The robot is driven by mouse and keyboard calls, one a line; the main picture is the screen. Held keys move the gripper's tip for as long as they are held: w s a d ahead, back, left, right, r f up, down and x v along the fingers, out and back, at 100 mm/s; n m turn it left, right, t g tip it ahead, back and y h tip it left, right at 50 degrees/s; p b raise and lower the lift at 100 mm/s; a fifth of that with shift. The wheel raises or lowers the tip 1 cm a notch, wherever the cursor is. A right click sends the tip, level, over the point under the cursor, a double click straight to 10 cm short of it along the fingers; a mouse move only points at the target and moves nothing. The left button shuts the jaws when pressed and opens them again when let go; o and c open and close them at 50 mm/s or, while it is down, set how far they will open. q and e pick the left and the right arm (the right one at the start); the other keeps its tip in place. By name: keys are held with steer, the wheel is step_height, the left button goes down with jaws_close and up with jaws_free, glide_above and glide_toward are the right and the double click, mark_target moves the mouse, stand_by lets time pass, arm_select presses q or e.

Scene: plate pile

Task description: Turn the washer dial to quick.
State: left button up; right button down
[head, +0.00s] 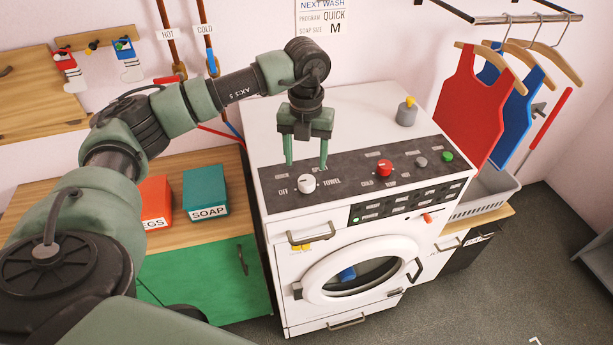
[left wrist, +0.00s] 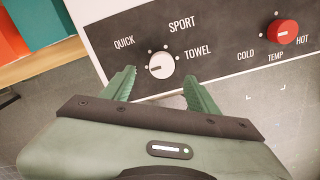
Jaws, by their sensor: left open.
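The washer dial (head: 307,183) is a small white knob on the dark panel of the white washer (head: 262,134). In the left wrist view the dial (left wrist: 160,65) has QUICK at upper left, SPORT above and TOWEL at right. Its dark mark points left and slightly down, below the QUICK label. In the head view OFF shows at its left. My left gripper (head: 306,166) is open just above and behind the dial. In the left wrist view its green fingers (left wrist: 160,84) lie on either side of the dial, apart from it. My right gripper is out of view.
A red temperature knob (head: 383,168) sits right of the dial, with grey and green buttons beyond. A grey timer-like object (head: 407,112) stands on the washer top. A green SOAP box (head: 205,190) is on the left counter. A wall note (head: 323,17) reads program QUICK.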

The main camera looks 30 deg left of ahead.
mark_target(307, 180)
arm_select(q)
step_height(307, 180, down, 6)
steer(key=shift+f+p, duration=0.1)
steer(key=shift+p, duration=1.15)
steer(key=shift+d+f, duration=0.1)
steer(key=shift+f, duration=0.3)
jaws_close()
